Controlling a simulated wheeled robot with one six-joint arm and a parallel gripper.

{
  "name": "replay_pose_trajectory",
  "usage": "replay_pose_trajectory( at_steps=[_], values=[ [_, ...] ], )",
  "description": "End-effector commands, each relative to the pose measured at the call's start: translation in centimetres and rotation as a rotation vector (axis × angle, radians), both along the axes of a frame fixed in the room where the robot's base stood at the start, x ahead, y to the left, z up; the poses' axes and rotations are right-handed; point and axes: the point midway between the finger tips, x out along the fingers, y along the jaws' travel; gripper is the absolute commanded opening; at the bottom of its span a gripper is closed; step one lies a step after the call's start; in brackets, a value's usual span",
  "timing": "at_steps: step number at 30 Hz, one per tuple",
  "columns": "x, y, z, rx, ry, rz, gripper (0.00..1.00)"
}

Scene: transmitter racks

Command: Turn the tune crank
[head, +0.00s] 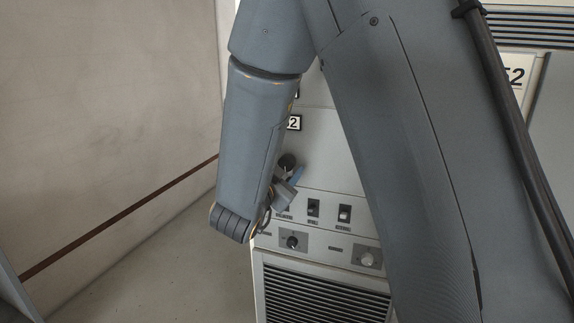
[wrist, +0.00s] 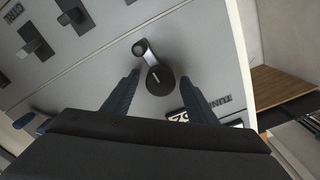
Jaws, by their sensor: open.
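The tune crank sits on the pale rack panel, with a dark round hub (wrist: 160,81) and a short metal arm ending in a dark knob (wrist: 140,48). In the wrist view the knob end points up and left of the hub. My gripper (wrist: 158,77) is open, with one blue finger on each side of the hub and nothing visibly held. Whether the fingers touch the crank cannot be told. In the head view the gripper (head: 289,186) is at the panel, just below a dark round part of the crank (head: 287,161), and my arm hides some of the panel.
Several rocker switches (head: 344,213) sit in a row below the crank. Under them are a black knob (head: 292,242) and a grey knob (head: 367,259), then a vent grille (head: 320,295). A bare wall (head: 110,110) and open floor (head: 165,270) lie to the left.

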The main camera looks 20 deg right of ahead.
Motion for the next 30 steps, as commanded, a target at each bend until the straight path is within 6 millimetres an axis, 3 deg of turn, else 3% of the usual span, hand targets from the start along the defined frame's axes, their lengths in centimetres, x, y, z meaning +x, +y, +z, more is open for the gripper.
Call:
replay_pose_trajectory(
  at_steps=[9, 15, 30],
  values=[
    [-4.0, 3.0, -0.1, 0.0, 0.001, 0.004, 0.52],
    [-5.6, 4.1, -0.1, 0.0, 0.0, 0.001, 0.52],
    [-5.3, 4.3, -0.7, 0.015, 0.032, 0.03, 0.52]
  ],
)
